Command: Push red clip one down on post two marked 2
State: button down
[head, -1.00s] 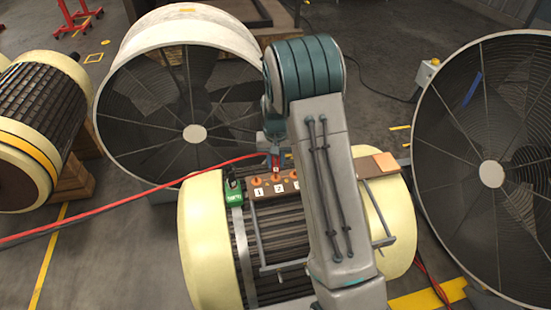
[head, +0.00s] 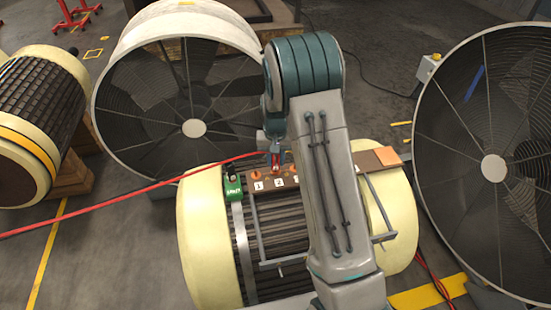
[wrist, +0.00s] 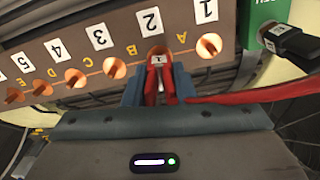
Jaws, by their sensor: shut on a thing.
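The red clip (wrist: 155,82), with a small white tag marked 1, is held between the two blue fingers of my gripper (wrist: 160,86). In the wrist view the clip is over post two (wrist: 156,51), in line with the white label 2 (wrist: 149,21). Its tip overlaps the copper there; how far down it sits I cannot tell. The head view shows my gripper (head: 275,158) low at the brown terminal board (head: 314,172), with the red clip (head: 276,170) just behind the label 2 (head: 279,183). The clip hides most of the post.
A red cable (wrist: 235,94) runs from the clip to the side. Post one (wrist: 208,46) and posts three (wrist: 115,67) onward are bare. A black clip (wrist: 288,42) sits at the green block (head: 233,186) by the board's end. Large fans (head: 193,128) stand around.

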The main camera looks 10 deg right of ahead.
jog(key=shift+f, duration=0.35)
jog(key=c, duration=1.1)
grip_release()
jog(key=shift+r, duration=0.1)
notch_tip(320, 180, up, 14)
jog(key=s+r+t+p, duration=0.1)
jog(key=s+r+p, duration=0.3)
jog(key=s+r, duration=0.85)
jog(key=s+n+t+p, duration=0.1)
jog(key=s+p, duration=0.1)
jog(key=s, duration=1.3)
jog(key=shift+s+r+n+t, duration=0.25)
jog(key=shift+s+n+t, duration=0.05)
jog(key=shift+s+t, duration=0.1)
